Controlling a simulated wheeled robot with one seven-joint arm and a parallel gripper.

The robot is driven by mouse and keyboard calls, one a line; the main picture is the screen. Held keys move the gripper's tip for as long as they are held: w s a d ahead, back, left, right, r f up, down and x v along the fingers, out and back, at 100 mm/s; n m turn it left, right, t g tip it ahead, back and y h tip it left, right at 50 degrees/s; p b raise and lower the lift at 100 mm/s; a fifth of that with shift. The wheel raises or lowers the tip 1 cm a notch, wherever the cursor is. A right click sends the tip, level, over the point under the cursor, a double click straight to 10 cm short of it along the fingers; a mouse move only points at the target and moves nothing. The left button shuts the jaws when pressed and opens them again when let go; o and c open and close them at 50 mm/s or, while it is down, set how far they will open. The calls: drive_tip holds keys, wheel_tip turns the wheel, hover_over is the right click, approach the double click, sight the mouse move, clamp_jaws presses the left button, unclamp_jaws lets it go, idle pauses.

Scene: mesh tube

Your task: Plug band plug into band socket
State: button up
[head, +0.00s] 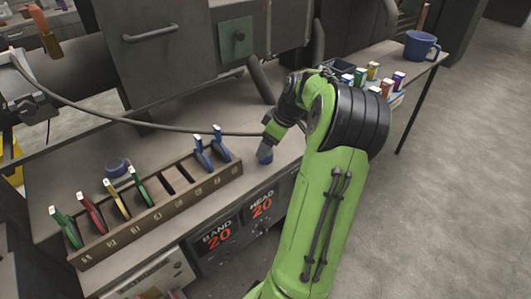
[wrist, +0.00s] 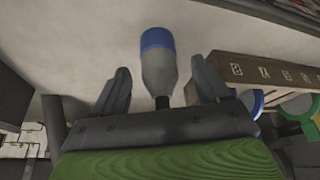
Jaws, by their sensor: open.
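A plug with a grey body and a blue end (wrist: 157,42) is between the two fingers of my gripper (wrist: 160,68) in the wrist view. My fingers are open, with a visible gap on either side of the plug. A short black piece shows at its lower end. A "BAND 20" display (head: 218,236) is on the bench's front; I cannot make out the band socket.
A wooden rack (head: 160,208) with several coloured-handled tools stands left of my gripper. A blue ring-shaped item (head: 117,167) lies behind it. A grey machine (head: 170,50) stands at the back. A blue mug (head: 420,46) and small coloured containers (head: 373,70) are at the upper right.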

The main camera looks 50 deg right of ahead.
drive_tip(key=b+x, duration=0.1)
drive_tip(key=x, duration=0.2)
drive_tip(key=shift+f, duration=0.1)
drive_tip(key=c, duration=1)
drive_tip(key=shift+o, duration=0.2)
wheel_tip(320, 180, up, 10)
drive_tip(key=p, duration=0.4)
drive_tip(key=shift+p, duration=0.35)
